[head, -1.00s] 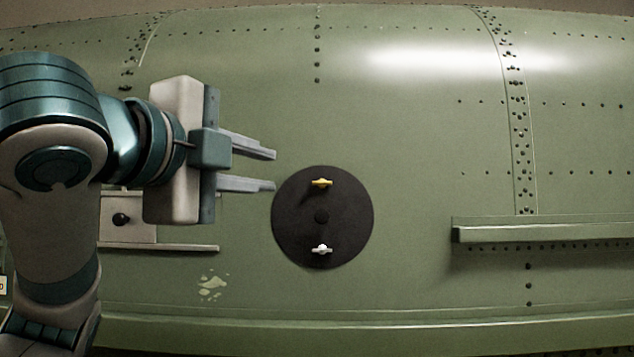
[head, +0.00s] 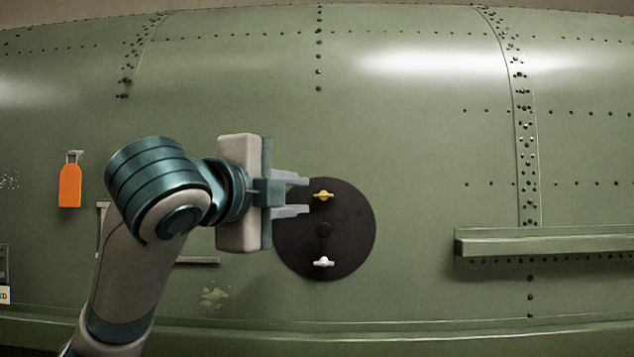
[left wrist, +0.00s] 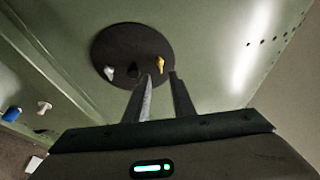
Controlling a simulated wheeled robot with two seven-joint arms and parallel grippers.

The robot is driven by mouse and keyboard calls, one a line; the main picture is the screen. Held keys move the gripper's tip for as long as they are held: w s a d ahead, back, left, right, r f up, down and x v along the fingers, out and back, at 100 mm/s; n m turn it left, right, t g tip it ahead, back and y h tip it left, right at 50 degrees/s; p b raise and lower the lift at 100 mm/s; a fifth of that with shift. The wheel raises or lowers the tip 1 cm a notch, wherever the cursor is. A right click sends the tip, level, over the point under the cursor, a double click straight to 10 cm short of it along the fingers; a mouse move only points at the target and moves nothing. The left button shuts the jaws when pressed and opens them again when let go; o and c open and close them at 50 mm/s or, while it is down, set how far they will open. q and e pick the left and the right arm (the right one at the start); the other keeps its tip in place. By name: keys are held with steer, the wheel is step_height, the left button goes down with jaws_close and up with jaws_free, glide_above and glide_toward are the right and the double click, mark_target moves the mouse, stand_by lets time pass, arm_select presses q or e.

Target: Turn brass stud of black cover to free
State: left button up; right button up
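The round black cover (head: 350,235) sits on the green fuselage skin. The brass stud (head: 323,196) is on its upper part and a silver stud (head: 323,262) on its lower part. My left gripper (head: 306,196) is open, its fingers pointing right just left of the brass stud, over the cover's left edge. In the left wrist view the brass stud (left wrist: 160,65) shows beyond the fingertips, near the gap between the fingers (left wrist: 160,80), with nothing held. The silver stud (left wrist: 110,73) and black cover (left wrist: 133,45) show there too. My right gripper is not in view.
A green ledge (head: 545,241) juts out at the right. An orange tag (head: 70,186) hangs on the skin at the left. A small shelf behind my left arm is mostly hidden. The skin between cover and ledge is clear.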

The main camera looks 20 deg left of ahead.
mark_target(321, 195)
arm_select(q)
steer(key=w+p, duration=0.1)
steer(key=w, duration=0.1)
steer(key=w+p, duration=0.1)
steer(key=w, duration=0.1)
steer(key=w+d+p, duration=0.1)
steer(key=w, duration=0.2)
steer(key=shift+r, duration=0.15)
steer(key=shift+w+p, duration=0.3)
steer(key=shift+w, duration=0.25)
jaws_close()
